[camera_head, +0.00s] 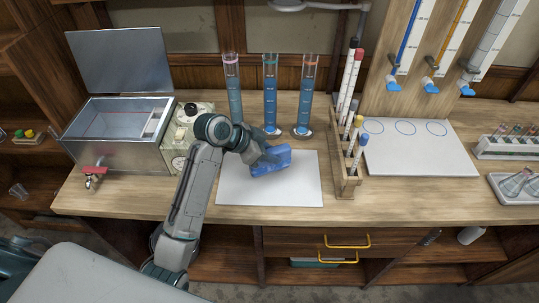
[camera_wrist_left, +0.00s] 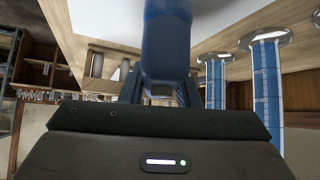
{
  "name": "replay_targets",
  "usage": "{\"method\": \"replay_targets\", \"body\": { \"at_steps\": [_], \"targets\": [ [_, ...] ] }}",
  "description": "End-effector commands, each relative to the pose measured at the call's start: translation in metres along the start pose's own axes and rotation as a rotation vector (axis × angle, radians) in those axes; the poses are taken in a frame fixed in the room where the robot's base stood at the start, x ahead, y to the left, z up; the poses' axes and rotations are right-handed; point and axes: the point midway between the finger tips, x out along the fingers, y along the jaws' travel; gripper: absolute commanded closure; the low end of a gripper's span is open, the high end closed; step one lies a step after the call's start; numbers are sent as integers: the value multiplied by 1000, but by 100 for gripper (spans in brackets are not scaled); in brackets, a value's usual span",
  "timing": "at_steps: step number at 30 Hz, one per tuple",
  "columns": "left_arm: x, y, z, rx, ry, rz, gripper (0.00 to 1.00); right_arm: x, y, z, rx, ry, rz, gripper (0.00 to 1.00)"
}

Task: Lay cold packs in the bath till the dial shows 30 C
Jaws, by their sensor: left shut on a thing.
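My left gripper (camera_head: 268,161) is shut on a blue cold pack (camera_head: 272,163) and holds it over the white mat (camera_head: 235,193). The pack also shows between the fingers in the left wrist view (camera_wrist_left: 167,45). The metal bath (camera_head: 118,145) stands at the left of the bench with its lid (camera_head: 130,60) raised behind it. The part of its inside that I see holds no pack. A control box (camera_head: 187,135) with a dial is against the bath's right side; the dial is too small to read. My right gripper is not in view.
Three tall cylinders (camera_head: 270,95) of blue liquid stand behind the mat, close to my left gripper. A wooden rack (camera_head: 347,180) with capped tubes stands right of the mat. A red-handled tap (camera_head: 90,172) juts from the bath's front. A white board (camera_head: 420,150) lies farther right.

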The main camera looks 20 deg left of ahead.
Motion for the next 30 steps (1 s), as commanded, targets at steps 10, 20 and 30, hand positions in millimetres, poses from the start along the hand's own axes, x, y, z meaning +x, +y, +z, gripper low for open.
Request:
{"method": "replay_targets", "body": {
  "at_steps": [10,20,30],
  "targets": [
    [15,1,15,0,1,-1,100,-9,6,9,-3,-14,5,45],
    [17,1,17,0,0,0,49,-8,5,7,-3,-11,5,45],
    [13,0,15,1,0,-1,49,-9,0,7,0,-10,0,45]
  ]
}}
